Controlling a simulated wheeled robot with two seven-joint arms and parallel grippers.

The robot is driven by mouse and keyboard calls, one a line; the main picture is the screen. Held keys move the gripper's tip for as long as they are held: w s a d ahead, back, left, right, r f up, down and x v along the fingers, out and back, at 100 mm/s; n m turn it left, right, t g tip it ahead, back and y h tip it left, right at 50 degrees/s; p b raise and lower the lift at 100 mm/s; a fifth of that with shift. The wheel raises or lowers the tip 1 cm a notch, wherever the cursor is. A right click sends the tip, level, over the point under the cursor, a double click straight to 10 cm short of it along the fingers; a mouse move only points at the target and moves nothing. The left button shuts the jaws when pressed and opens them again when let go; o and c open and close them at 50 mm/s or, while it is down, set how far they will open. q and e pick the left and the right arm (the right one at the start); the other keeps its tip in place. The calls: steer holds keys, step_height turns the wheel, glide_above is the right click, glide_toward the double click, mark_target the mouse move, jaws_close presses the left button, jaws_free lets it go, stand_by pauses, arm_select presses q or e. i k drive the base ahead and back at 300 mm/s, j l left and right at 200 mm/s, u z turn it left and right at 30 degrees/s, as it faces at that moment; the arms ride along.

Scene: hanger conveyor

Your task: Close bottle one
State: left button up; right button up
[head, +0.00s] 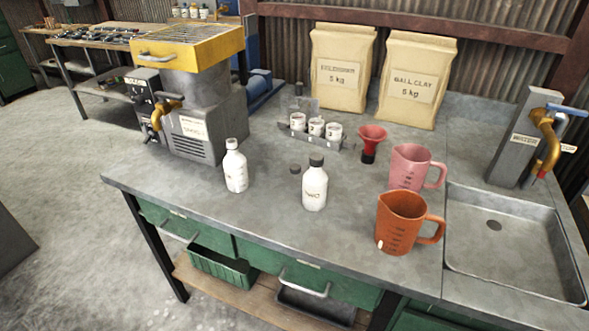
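A white bottle (236,172) stands upright on the grey workbench (270,205). Its neck shows no dark cap, and its label is too small to read surely. A second white bottle (314,190) stands to its right, with a dark cap on top and a label that seems to read "TWO". A small dark cap (295,169) lies on the bench between the two bottles, apart from both. Neither of my grippers is in the head view.
A grey machine with a yellow top (188,48) stands at left. Behind the bottles are a rack of small white cups (316,127) and a red funnel (371,140). Pink (410,167) and orange (400,223) jugs stand at right, beside a sink (515,250). The bench in front of the bottles is clear.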

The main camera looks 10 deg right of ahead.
mark_target(234, 163)
steer(key=i+j+z, duration=0.1)
steer(key=j+z, duration=0.25)
steer(key=j, duration=1.05)
steer(key=j+z, duration=0.35)
steer(key=j, duration=1)
steer(key=k, duration=0.05)
